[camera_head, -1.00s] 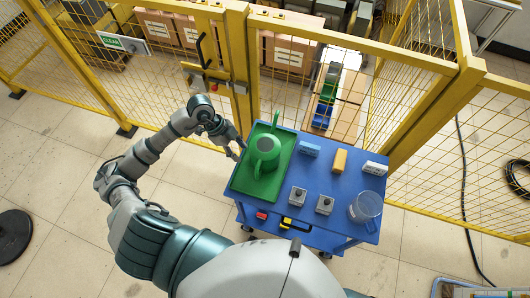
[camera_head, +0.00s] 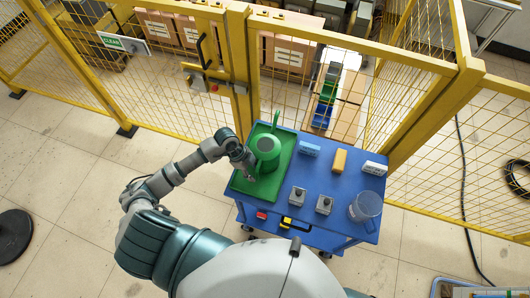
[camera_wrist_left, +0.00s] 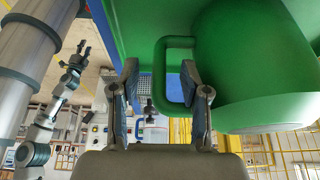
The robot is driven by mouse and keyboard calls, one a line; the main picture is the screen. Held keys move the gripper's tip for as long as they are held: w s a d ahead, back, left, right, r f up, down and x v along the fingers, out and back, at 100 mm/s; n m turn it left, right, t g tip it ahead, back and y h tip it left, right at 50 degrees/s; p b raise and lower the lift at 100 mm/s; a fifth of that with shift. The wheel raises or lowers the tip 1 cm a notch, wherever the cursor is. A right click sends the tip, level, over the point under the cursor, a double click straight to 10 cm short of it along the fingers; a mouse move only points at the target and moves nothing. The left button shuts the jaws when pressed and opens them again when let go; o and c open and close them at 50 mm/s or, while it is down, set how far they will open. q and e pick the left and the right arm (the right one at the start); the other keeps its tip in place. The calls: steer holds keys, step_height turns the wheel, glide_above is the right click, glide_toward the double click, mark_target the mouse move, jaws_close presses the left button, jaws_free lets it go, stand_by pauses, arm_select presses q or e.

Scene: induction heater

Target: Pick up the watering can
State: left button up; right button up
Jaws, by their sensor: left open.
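The green watering can (camera_head: 267,148) stands upright on a green tray (camera_head: 243,186) at the left of the blue cart. Its spout points to the back. My left gripper (camera_head: 250,174) is at the can's near left side, above the tray. In the left wrist view the can (camera_wrist_left: 240,60) fills the upper right, with its loop handle (camera_wrist_left: 160,60) toward my gripper. My left gripper (camera_wrist_left: 159,78) is open there, and its right finger overlaps the handle. I cannot tell whether they touch. My right gripper (camera_wrist_left: 79,53) shows small at the left of that view.
The blue cart (camera_head: 320,178) also carries a blue block (camera_head: 309,149), a yellow block (camera_head: 339,161), a white block (camera_head: 374,168), two grey button boxes (camera_head: 297,195) (camera_head: 324,205) and a clear jug (camera_head: 364,207). Yellow fencing (camera_head: 237,65) stands behind it.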

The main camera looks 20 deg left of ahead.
arm_select(q)
steer(key=shift+x, duration=1.05)
steer(key=shift+d, duration=0.1)
steer(key=shift+c, duration=0.3)
jaws_close()
steer(key=shift+w+r, duration=0.15)
steer(key=shift+r, duration=0.1)
